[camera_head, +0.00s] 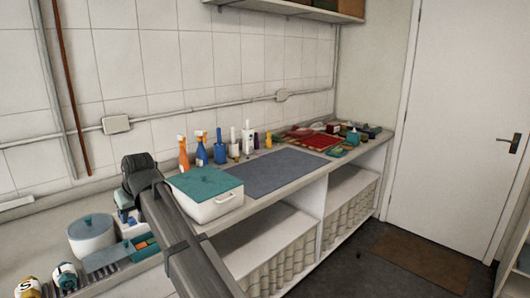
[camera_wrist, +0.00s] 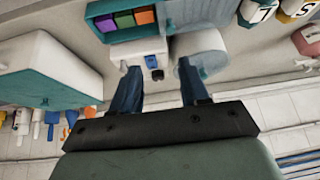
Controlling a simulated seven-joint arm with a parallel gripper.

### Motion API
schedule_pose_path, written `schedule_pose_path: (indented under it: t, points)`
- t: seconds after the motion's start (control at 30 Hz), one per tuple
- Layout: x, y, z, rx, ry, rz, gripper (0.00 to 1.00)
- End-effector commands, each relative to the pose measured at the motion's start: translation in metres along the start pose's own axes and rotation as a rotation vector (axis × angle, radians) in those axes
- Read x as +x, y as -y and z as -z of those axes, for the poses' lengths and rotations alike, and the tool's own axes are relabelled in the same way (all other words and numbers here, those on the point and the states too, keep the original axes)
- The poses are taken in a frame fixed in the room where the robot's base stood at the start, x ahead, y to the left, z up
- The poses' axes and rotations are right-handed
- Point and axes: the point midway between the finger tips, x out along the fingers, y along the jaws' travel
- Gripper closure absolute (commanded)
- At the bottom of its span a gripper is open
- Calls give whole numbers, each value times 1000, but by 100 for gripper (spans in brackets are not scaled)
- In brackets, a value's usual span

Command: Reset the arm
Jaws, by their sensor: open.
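My gripper (camera_wrist: 160,84) shows in the wrist view with its two dark blue fingers spread apart and nothing between them. In the head view my arm reaches up from the bottom to the counter (camera_head: 165,283), and its dark wrist stands left of the white box. The fingers are mostly hidden there. Beyond the fingertips in the wrist view are a small white container (camera_wrist: 130,50) with dark and blue items and a round pot with a pale lid (camera_wrist: 200,45).
A white box with a teal lid (camera_head: 205,182) stands close right of my wrist. The round white pot (camera_head: 91,238) is to its left. Spray bottles (camera_head: 184,155) stand by the wall. A grey mat (camera_head: 270,172) lies clear. A white door (camera_head: 455,120) is at right.

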Motion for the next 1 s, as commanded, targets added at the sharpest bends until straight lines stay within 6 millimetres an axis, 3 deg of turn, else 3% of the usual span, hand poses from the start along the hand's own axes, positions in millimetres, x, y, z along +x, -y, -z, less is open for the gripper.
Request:
schedule_pose_path:
  t: [0.03, 0.17, 0.37, 0.7, 1.0]
  points:
    - [12, 0, -21, 14, 8, -5, 55]
    - [38, -4, -49, 39, 26, -16, 55]
    - [86, -21, -109, 86, 78, -39, 55]
    - [165, -68, -234, 178, 206, -83, 55]
    - [212, -105, -350, 255, 334, -112, 55]
